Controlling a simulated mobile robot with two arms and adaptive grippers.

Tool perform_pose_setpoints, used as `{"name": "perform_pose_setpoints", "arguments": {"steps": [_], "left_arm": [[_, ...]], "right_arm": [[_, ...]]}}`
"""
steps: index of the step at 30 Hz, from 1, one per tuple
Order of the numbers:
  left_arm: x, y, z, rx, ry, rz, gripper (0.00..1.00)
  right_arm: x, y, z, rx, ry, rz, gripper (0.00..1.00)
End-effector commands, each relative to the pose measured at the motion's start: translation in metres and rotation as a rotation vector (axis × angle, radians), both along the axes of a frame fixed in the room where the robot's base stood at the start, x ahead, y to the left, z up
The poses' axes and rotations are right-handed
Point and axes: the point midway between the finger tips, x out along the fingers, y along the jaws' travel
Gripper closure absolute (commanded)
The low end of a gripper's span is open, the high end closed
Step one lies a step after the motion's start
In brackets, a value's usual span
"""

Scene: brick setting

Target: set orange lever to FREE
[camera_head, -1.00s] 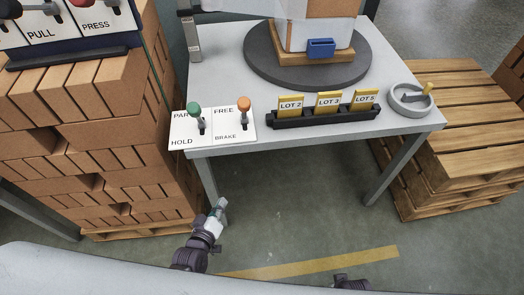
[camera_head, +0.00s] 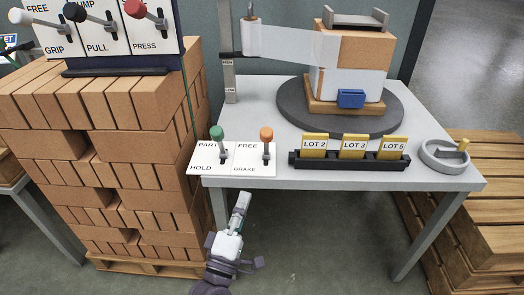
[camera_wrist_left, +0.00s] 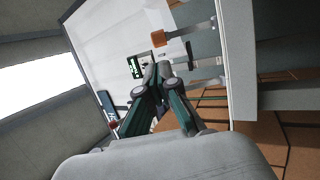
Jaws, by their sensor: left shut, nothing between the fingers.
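The orange lever (camera_head: 266,134) stands on the right half of a white plate (camera_head: 250,168) at the table's front left corner. FREE is printed at the top of that half and BRAKE at the bottom. Its knob is up beside the word FREE; I cannot tell its exact setting. My left gripper (camera_head: 243,200) is shut and empty, in front of and below the plate, apart from the lever. In the left wrist view its fingertips (camera_wrist_left: 157,70) meet. An orange block on a grey stem (camera_wrist_left: 158,38) shows beyond them, possibly this knob. My right gripper is out of view.
A green lever (camera_head: 217,133) stands just left on the same plate. Right of it are a black holder (camera_head: 350,162) with LOT cards, a turntable (camera_head: 290,108) with a wrapped load, and a grey handwheel (camera_head: 443,156). Stacked bricks (camera_head: 150,165) stand left of the table.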

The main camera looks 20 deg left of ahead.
Motion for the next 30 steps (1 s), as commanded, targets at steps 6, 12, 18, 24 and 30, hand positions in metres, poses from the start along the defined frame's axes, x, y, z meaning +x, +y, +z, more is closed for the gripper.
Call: {"name": "perform_pose_setpoints", "arguments": {"steps": [6,12,18,24,30], "left_arm": [[0.026,0.0,0.014,-0.002,-0.004,0.002,1.0],[0.066,0.0,0.032,-0.001,-0.005,0.002,1.0],[0.101,-0.001,0.046,-0.001,-0.003,0.001,1.0],[0.121,-0.001,0.054,0.001,0.0,0.001,1.0],[0.126,-0.001,0.056,0.002,0.001,0.001,1.0]], "right_arm": [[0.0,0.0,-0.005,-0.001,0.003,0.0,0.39],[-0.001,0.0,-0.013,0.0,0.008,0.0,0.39],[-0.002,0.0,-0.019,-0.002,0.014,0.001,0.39],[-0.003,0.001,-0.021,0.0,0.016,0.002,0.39],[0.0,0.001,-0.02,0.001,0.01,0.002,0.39]]}}
